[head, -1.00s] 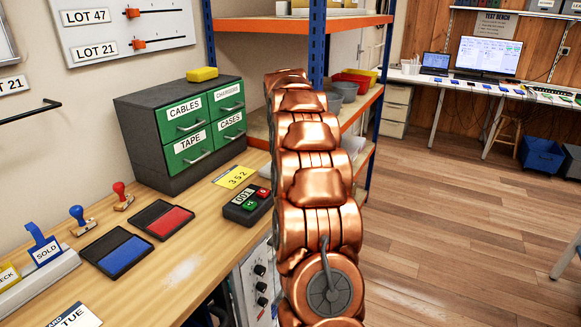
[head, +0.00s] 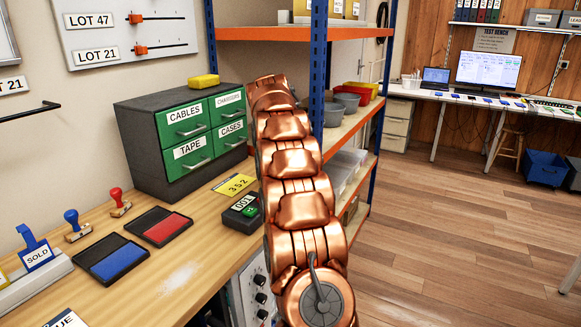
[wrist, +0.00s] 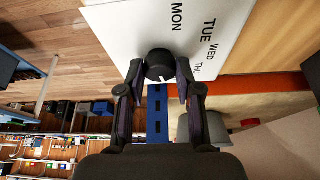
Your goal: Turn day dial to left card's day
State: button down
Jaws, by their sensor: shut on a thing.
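The day dial is a black round knob (wrist: 158,64) on a white panel (wrist: 125,30) in the wrist view. MON, TUE, WED and THU are printed around it. A small white mark shows on the knob's lower right side, away from MON and TUE in the picture; I cannot tell exactly which day it marks. My gripper (wrist: 161,73) is shut on the knob, one finger on each side. In the head view a card reading "UE" (head: 66,320), cut by the bottom edge, lies on the bench at lower left. The dial and gripper are hidden there behind my copper arm.
The wooden bench (head: 180,278) holds stamps, a blue ink pad (head: 112,260), a red ink pad (head: 160,227) and a drawer cabinet (head: 145,150). A counter box (head: 241,212) sits at the bench edge beside my arm. Open floor lies to the right.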

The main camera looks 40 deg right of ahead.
jog(key=c, duration=0.8)
grip_release()
jog(key=v, duration=0.6)
jog(key=shift+r, duration=0.15)
jog(key=shift+s+a+r, duration=0.1)
jog(key=shift+a+r, duration=0.2)
jog(key=shift+r, duration=0.2)
